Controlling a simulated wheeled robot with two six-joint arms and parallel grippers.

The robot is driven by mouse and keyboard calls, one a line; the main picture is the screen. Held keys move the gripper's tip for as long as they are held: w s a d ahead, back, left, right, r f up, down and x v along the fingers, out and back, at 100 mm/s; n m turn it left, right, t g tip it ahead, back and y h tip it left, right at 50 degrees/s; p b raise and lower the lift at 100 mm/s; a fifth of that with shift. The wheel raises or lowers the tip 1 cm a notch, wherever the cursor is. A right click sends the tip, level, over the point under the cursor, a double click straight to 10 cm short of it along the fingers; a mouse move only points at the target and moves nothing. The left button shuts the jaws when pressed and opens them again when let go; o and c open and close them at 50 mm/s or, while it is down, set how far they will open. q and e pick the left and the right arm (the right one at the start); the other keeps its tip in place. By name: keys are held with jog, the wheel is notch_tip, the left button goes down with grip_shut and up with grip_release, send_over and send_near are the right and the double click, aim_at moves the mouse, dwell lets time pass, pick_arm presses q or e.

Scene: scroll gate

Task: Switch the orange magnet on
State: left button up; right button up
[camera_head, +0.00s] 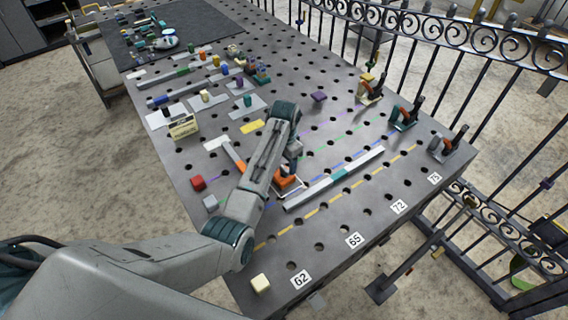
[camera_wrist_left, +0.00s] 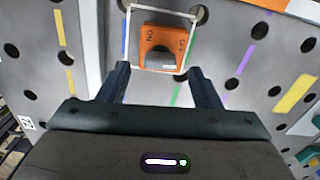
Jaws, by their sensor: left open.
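The orange magnet (camera_head: 286,182) lies on the perforated grey table, partly hidden by my left arm in the head view. In the left wrist view the orange magnet (camera_wrist_left: 163,42) is a block with a raised middle part and dark markings on both sides, inside a thin white square outline. My left gripper (camera_wrist_left: 161,74) is open, its two fingers apart, with the magnet ahead between their directions. In the head view the left gripper (camera_head: 290,168) is just above the magnet; its fingertips are hard to make out. The magnet's switch position is not clear. My right gripper is not in view.
Clamps (camera_head: 405,116) line the far right edge beside a black fence (camera_head: 480,45).

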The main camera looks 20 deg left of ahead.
aim_at(285, 168)
pick_arm(q)
notch_tip(285, 168, down, 2)
jog(key=shift+a+f, duration=0.1)
jog(key=shift+f, duration=0.05)
jog(key=shift+f+p, duration=0.3)
jog(key=shift+f, duration=0.2)
jog(key=c, duration=1)
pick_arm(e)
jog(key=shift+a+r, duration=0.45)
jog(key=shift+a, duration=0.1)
